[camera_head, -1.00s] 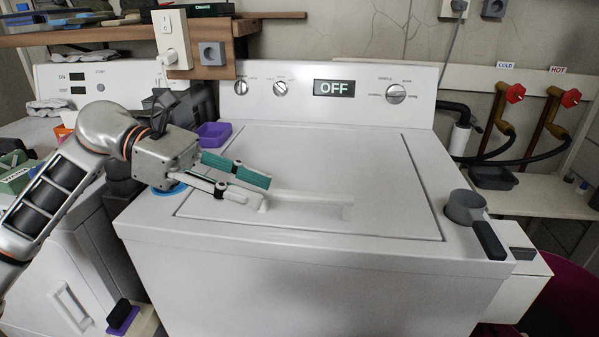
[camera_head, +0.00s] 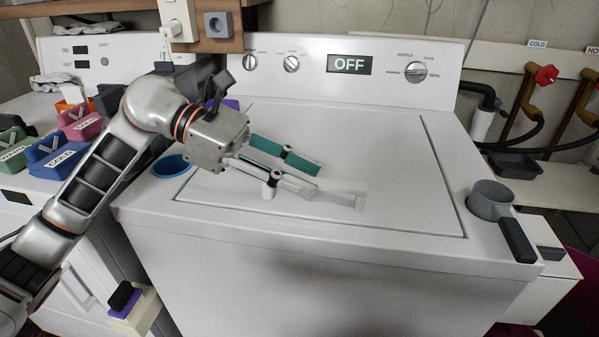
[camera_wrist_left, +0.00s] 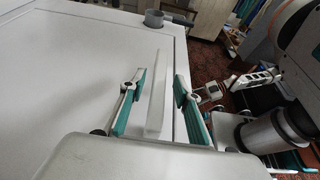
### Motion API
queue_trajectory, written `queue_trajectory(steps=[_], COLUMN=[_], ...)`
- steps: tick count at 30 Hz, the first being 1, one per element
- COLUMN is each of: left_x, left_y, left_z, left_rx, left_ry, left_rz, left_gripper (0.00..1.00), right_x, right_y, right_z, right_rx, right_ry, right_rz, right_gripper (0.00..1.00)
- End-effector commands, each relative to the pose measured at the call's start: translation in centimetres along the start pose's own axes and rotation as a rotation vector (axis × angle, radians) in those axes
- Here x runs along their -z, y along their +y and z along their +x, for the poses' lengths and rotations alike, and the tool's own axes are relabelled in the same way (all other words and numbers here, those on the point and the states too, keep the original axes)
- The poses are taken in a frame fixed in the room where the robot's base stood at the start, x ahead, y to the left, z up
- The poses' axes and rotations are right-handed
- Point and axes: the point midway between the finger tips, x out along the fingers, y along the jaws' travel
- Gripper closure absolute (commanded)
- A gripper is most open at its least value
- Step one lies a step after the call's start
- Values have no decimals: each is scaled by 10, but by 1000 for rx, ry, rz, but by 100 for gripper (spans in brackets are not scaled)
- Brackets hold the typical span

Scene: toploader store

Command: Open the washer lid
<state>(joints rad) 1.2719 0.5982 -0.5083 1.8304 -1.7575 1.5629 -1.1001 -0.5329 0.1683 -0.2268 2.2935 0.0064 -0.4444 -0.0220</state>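The white washer (camera_head: 330,270) has a flat lid (camera_head: 340,140) on top, which lies closed. A white bar handle (camera_head: 345,195) stands up from the lid near its front edge. My left gripper (camera_head: 317,179) is open over the front of the lid, at the handle's left part. In the left wrist view the handle (camera_wrist_left: 156,104) runs between the two spread fingers of the gripper (camera_wrist_left: 160,88), with gaps on both sides. The fingers hide part of the handle in the head view.
A grey cup (camera_head: 490,198) with a dark handle sits at the washer's right front corner. A blue bowl (camera_head: 171,166) stands at the left edge, beside my arm. A wooden shelf (camera_head: 90,7) hangs at upper left. The display (camera_head: 349,64) reads OFF.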

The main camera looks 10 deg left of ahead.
Motion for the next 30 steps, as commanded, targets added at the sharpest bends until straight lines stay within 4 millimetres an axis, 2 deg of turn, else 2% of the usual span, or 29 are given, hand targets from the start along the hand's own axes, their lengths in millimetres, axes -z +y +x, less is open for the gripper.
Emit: queue_trajectory(steps=[6,7,10,16,20,26,30], left_x=[0,0,0,-1,-8,-38,-68], left_y=[0,0,0,0,0,5,13], left_z=[1,1,0,0,-3,-16,-28], left_rx=[0,0,0,1,4,25,50], left_ry=[0,0,0,0,0,-1,-2], left_rz=[0,0,0,-1,-10,-63,-128], left_gripper=[68,73,99,100,100,100,100], right_x=[4,4,3,1,3,10,9], right_y=[1,1,1,-1,0,7,10], right_z=[1,1,1,-1,-3,-7,-7], right_rx=[-2,-2,-1,0,-1,-15,-20], right_ry=[8,8,7,1,3,6,2], right_rz=[-1,-1,0,2,0,-13,-19], right_gripper=[60,60,60,60,60,60,60])
